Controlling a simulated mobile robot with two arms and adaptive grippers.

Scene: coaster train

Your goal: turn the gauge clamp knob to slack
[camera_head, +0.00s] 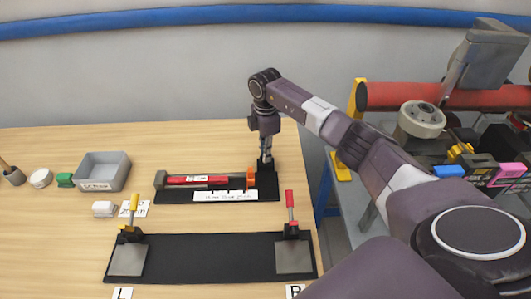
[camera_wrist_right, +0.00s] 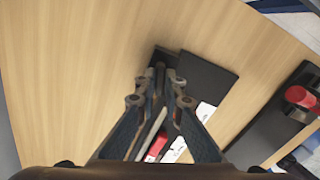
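The gauge is a black base (camera_head: 175,197) with a red bar (camera_head: 210,181), a grey block at its left end and an orange piece (camera_head: 251,177) near its right end. A white label strip (camera_head: 225,196) runs along its front. My right gripper (camera_head: 266,160) points down over the gauge's right end, by a dark upright part. In the wrist view my right gripper (camera_wrist_right: 161,75) has its fingertips close together over dark parts of the gauge (camera_wrist_right: 209,78). I cannot make out the clamp knob, or whether the fingers touch it. My left gripper is out of view.
In front lies a black board (camera_head: 205,255) with a yellow-handled clamp (camera_head: 130,232) and a red-handled clamp (camera_head: 290,230). A grey bin (camera_head: 101,171) and small items stand at the left. A cluttered side table with a red cylinder (camera_head: 440,96) is at the right.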

